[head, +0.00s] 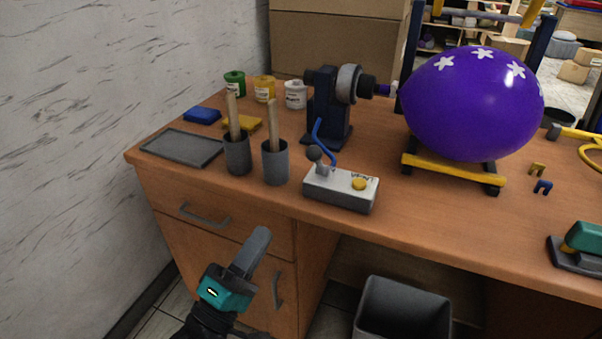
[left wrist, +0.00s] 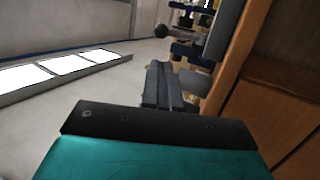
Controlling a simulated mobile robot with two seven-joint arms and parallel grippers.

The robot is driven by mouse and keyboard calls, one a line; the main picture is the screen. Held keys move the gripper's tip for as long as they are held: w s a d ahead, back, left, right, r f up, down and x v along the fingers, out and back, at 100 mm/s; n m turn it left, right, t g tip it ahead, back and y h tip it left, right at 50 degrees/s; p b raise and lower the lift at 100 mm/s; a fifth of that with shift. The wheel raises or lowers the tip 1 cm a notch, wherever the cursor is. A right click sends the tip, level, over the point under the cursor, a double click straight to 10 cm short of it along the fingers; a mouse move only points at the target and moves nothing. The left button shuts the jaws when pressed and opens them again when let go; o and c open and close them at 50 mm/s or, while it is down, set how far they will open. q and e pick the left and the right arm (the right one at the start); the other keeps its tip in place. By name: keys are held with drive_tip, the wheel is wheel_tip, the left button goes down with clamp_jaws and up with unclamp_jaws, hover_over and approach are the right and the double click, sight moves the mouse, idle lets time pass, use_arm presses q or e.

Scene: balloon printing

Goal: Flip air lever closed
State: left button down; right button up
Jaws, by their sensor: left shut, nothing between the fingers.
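The air control box (head: 341,189) is a grey and white box near the front edge of the desk. Its air lever (head: 316,157) has a dark round knob and leans up and to the left at the box's left end. A yellow button sits at its right end. A blue hose runs from the box to the dark pump stand (head: 328,108). An inflated purple balloon (head: 470,103) with white stars sits at the nozzle. My left gripper (head: 262,236) is shut and empty, in front of the drawers, below and left of the box. Its closed fingers show in the left wrist view (left wrist: 165,85). My right gripper is not visible.
Two grey cups (head: 237,155) (head: 275,163) with wooden handles stand left of the box. A grey tray (head: 181,148) and paint jars (head: 265,88) are further left and back. A bin (head: 403,310) stands below the desk. A green stamp-like tool (head: 583,240) lies at right.

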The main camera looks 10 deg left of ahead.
sight(310, 159)
use_arm(q)
drive_tip(key=p+x, duration=0.1)
drive_tip(key=x, duration=1.3)
drive_tip(key=shift+d, duration=0.1)
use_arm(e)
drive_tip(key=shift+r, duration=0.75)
use_arm(q)
drive_tip(key=shift+p, duration=0.3)
